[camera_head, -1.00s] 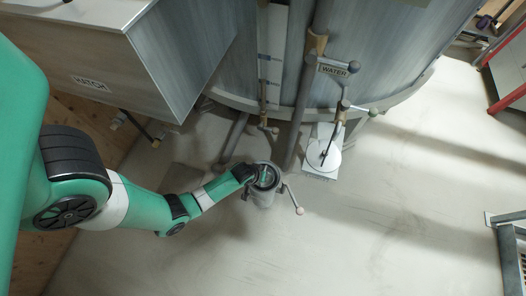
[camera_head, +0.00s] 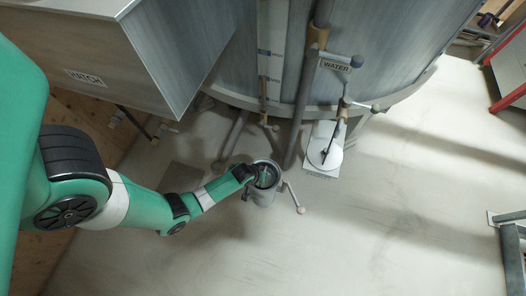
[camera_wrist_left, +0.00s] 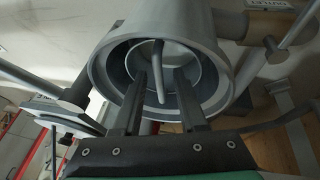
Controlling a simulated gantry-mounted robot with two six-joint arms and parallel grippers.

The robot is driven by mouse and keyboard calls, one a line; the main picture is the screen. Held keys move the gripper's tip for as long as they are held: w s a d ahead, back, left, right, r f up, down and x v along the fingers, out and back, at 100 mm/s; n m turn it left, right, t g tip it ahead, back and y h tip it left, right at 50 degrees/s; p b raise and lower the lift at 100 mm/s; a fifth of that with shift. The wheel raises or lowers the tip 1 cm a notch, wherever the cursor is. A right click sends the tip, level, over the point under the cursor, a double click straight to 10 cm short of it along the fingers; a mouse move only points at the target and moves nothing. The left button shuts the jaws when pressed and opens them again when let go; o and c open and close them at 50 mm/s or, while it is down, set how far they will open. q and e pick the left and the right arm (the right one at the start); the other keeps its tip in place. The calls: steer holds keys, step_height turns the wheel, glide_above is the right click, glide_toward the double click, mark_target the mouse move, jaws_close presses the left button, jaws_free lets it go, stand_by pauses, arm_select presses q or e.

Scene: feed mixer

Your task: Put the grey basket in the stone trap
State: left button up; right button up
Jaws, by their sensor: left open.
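The stone trap (camera_head: 264,196) is a grey upright cylinder on the floor in front of the big tank. In the left wrist view its thick round rim (camera_wrist_left: 222,85) fills the middle. Inside its mouth sits a smaller grey ring, which looks like the grey basket (camera_wrist_left: 185,65), with a thin upright rod (camera_wrist_left: 158,75) at its middle. My left gripper (camera_wrist_left: 160,100) is open at the mouth, its two dark fingers on either side of the rod, with gaps to it. In the head view the gripper mostly hides the mouth. The basket's lower part is hidden. My right gripper is not in view.
A lever with a pale knob (camera_head: 301,210) sticks out at the trap's right. A white round plate (camera_head: 325,155) and the WATER valve (camera_head: 336,65) stand to the right. The HATCH box (camera_head: 85,77) overhangs at upper left.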

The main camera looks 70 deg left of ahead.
arm_select(q)
steer(key=p+v, duration=0.8)
steer(key=v, duration=0.4)
steer(key=shift+p, duration=0.35)
